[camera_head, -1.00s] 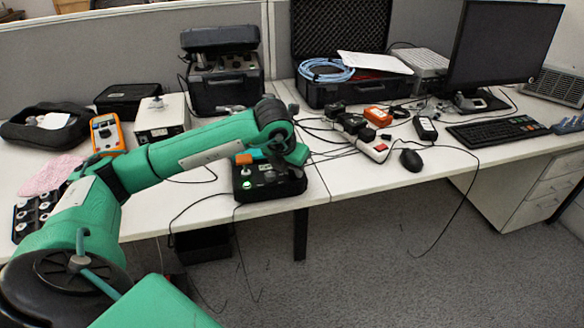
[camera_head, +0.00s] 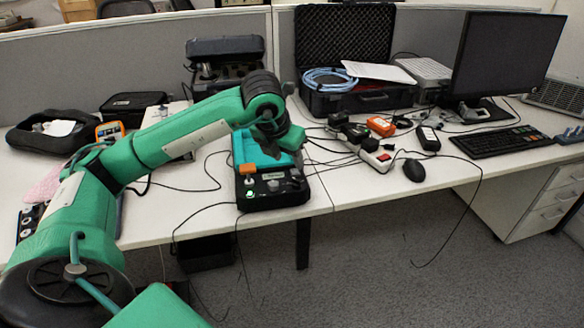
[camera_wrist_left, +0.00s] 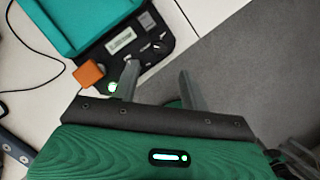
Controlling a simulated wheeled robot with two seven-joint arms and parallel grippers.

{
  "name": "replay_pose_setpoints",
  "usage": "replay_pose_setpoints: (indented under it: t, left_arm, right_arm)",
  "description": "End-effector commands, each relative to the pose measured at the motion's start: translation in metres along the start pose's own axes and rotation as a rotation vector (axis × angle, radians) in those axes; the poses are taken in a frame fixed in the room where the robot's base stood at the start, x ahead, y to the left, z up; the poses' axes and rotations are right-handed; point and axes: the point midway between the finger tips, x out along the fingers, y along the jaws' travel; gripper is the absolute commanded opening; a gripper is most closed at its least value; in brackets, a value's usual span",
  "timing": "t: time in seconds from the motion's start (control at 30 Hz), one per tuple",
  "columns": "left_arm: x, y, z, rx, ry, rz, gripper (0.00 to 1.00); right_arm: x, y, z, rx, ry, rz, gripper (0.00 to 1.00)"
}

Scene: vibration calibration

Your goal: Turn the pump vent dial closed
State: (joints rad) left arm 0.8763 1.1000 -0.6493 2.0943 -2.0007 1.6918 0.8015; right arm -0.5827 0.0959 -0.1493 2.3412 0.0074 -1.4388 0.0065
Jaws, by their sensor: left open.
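The pump unit is a black box (camera_head: 292,197) at the table's front edge, with a teal tray-like part (camera_head: 245,148) behind its control panel. An orange knob (camera_head: 248,169) and a lit green button (camera_head: 250,193) sit at the panel's left; the knob also shows in the left wrist view (camera_wrist_left: 88,73). A dark round dial (camera_wrist_left: 159,47) is at the panel's right; whether it is the vent dial is unclear. My left gripper (camera_wrist_left: 158,82) is open and empty, its two grey fingers apart near the panel's front edge. In the head view its fingertips cannot be made out. My right gripper is out of view.
Cables (camera_head: 205,180) run across the table around the unit. A power strip (camera_head: 375,158) and a mouse (camera_head: 414,170) lie to the right. An open black case (camera_head: 335,103) and a smaller case (camera_head: 222,70) stand behind.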

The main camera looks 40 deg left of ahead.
Motion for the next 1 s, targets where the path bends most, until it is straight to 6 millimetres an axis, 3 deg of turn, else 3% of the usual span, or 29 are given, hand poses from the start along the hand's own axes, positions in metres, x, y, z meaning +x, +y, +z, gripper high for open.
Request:
replay_pose_setpoints:
  t: [0.1,0.3,0.87,1.0]
  left_arm:
    - [-0.021,0.0,0.001,0.001,-0.003,0.0,0.45]
    - [-0.036,0.0,0.0,0.001,-0.001,-0.001,0.45]
    - [-0.037,-0.001,0.0,0.001,0.001,-0.002,0.45]
    - [-0.028,-0.02,-0.005,0.029,0.009,-0.079,0.45]
  right_arm:
    - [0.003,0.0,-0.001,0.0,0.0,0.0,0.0]
    - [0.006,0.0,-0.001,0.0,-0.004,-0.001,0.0]
    - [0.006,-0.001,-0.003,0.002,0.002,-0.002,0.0]
    - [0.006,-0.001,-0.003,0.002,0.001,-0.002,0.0]
